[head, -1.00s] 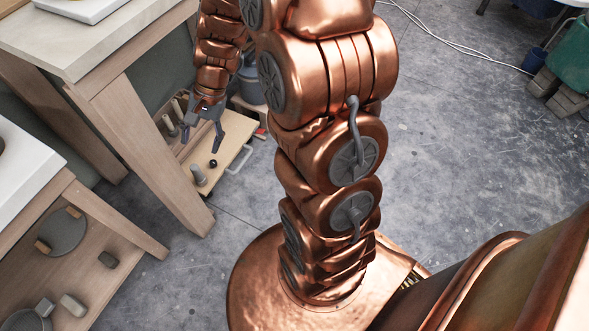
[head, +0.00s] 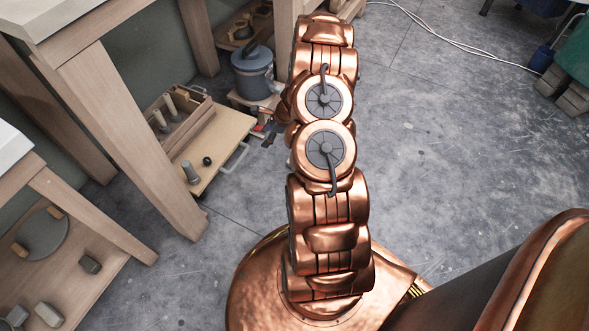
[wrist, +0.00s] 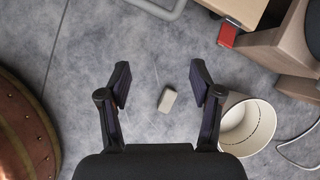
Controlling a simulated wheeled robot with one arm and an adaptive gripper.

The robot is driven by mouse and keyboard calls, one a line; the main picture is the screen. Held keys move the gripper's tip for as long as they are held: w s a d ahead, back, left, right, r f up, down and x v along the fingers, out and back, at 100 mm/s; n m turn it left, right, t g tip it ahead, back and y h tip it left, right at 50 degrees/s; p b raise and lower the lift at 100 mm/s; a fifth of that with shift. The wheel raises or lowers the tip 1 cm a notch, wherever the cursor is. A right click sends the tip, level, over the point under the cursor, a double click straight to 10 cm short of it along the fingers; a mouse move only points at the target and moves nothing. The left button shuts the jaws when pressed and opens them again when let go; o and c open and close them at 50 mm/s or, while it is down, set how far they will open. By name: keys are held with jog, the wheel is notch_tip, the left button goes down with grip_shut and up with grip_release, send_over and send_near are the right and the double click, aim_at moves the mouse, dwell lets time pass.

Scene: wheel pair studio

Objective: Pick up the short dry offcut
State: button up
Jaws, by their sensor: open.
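A short pale grey block (wrist: 167,100), which looks like the offcut, lies on the concrete floor in the wrist view. My gripper (wrist: 160,82) is open and empty above the floor. In that view the block shows between the two fingers, nearer the right one, with clear floor around it. I cannot tell how high the gripper is above it. In the head view my gripper (head: 268,130) is partly hidden beside my arm, and I cannot make out the block there.
A white open cylinder (wrist: 246,128) stands just right of the right finger. A red object (wrist: 228,36) is at upper right. A wooden board with a handle (head: 224,132) bears a grey cylinder (head: 191,173) and a black ball (head: 207,160). Open floor (head: 450,150) lies to the right.

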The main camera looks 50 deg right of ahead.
jog(key=s+d+f+m+b, duration=0.1)
jog(key=s+d+f, duration=0.1)
jog(key=f, duration=0.3)
jog(key=s+d+f+m+h, duration=0.1)
jog(key=s+d+f+m, duration=0.1)
jog(key=s+d+f, duration=0.1)
jog(key=s+d+f+m+b, duration=0.1)
jog(key=s+d+f+m, duration=0.1)
jog(key=d+f, duration=0.2)
jog(key=shift+s+f+h+b, duration=0.2)
jog(key=shift+f+h+b, duration=0.15)
jog(key=shift+f, duration=1.3)
jog(key=shift+f+g, duration=0.3)
jog(key=shift+f, duration=0.1)
jog(key=shift+b+x, duration=0.4)
jog(key=shift+x, duration=0.45)
jog(key=shift+w+d+f+b, duration=0.2)
jog(key=shift+f+b, duration=0.15)
jog(key=shift+f, duration=0.2)
jog(key=shift+w+d+f+b, duration=0.15)
jog(key=shift+f+b, duration=0.2)
jog(key=shift+f, duration=0.2)
jog(key=shift+w+d+f+b, duration=0.1)
jog(key=shift+w+f+b, duration=0.1)
jog(key=shift+f+b, duration=0.25)
jog(key=shift+b+x, duration=0.3)
jog(key=shift+x, duration=0.8)
jog(key=shift+a, duration=0.1)
jog(key=shift+r, duration=0.1)
grip_shut()
